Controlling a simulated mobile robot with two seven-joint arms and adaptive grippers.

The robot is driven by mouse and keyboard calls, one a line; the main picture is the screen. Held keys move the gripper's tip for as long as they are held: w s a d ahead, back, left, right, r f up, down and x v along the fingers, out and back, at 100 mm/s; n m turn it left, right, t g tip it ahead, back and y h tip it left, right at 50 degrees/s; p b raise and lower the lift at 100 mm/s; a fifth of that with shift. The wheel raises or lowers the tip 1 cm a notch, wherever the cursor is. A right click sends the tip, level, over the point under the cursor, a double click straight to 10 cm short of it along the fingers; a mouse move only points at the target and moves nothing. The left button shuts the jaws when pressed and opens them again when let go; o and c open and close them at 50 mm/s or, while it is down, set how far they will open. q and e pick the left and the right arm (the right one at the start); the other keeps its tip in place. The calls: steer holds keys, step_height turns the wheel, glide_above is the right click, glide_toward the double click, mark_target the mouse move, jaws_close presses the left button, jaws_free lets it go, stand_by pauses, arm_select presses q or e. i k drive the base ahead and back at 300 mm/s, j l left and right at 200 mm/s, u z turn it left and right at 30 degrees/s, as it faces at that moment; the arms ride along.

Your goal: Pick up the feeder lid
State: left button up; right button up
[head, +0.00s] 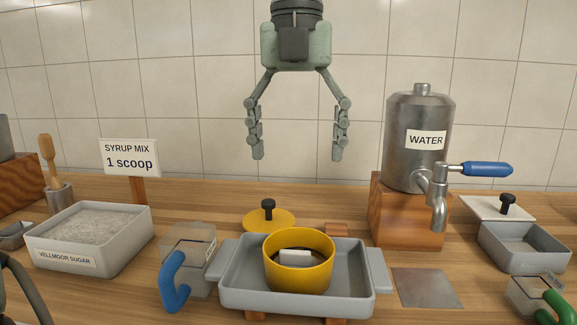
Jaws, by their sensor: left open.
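The feeder lid (256,226) is a round yellow disc with a black knob. It lies on the wooden counter behind the yellow feeder pot (300,270), which hides part of its near right side. The pot is open at the top, with a small white piece showing inside, and stands in a grey tray (340,300). My left gripper (297,150) hangs fingers-down above and behind the tray area, open and empty. It is higher than the lid and slightly right of it in the picture, not touching anything. My right gripper is not in view.
A steel water tank (418,155) with a blue-handled tap stands on a wooden block at right. A sugar bin (92,262), a sign (130,157) and a blue-handled clear scoop (174,285) are at left. A white lid (482,208) rests by a grey box (520,240).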

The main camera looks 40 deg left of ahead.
mark_target(269, 219)
steer(key=u, duration=1.25)
